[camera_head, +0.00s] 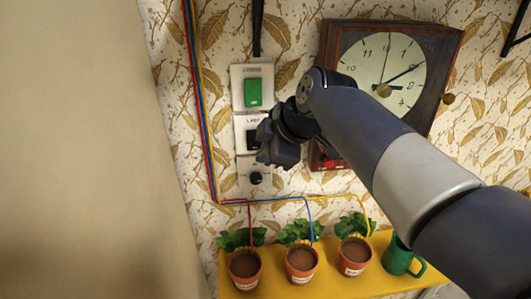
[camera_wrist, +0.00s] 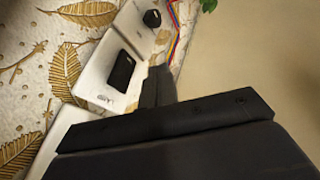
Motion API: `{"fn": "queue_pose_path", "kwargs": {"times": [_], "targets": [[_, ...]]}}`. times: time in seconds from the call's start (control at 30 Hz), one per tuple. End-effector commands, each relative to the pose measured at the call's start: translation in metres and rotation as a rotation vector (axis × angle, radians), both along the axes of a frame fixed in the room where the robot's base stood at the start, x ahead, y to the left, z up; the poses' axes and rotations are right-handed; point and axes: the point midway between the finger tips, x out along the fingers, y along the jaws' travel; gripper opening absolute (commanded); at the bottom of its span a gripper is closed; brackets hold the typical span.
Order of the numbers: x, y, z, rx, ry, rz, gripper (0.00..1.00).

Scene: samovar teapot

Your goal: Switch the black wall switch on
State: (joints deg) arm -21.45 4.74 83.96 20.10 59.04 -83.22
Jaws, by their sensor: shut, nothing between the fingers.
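The black wall switch (camera_head: 251,141) sits on a white plate, the middle one of a vertical stack on the patterned wall. In the wrist view the black switch (camera_wrist: 121,71) shows clear on its white plate, with a small label beside it. My gripper (camera_head: 264,152) is shut and empty. It is in front of the middle plate and covers the right part of the black switch in the head view. In the wrist view my gripper's dark fingers (camera_wrist: 158,88) lie just right of the switch; I cannot tell whether they touch it.
A green switch (camera_head: 253,92) is above and a black knob (camera_head: 256,178) below. Coloured wires (camera_head: 204,120) run down at the left. A clock (camera_head: 390,75) hangs at the right, behind my arm. Potted plants (camera_head: 301,262) and a green mug (camera_head: 401,256) stand on a yellow shelf (camera_head: 322,290).

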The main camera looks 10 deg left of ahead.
Motion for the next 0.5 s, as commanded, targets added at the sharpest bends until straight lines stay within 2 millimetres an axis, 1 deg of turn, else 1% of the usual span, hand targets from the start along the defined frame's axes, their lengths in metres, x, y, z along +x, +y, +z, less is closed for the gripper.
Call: {"fn": "queue_pose_path", "kwargs": {"times": [0.03,0.3,0.5], "targets": [[-0.004,-0.005,0.007,0.003,-0.007,-0.003,0.00],[-0.030,-0.030,0.041,0.003,-0.007,-0.004,0.00],[-0.043,-0.042,0.058,0.002,-0.003,-0.002,0.00]]}}
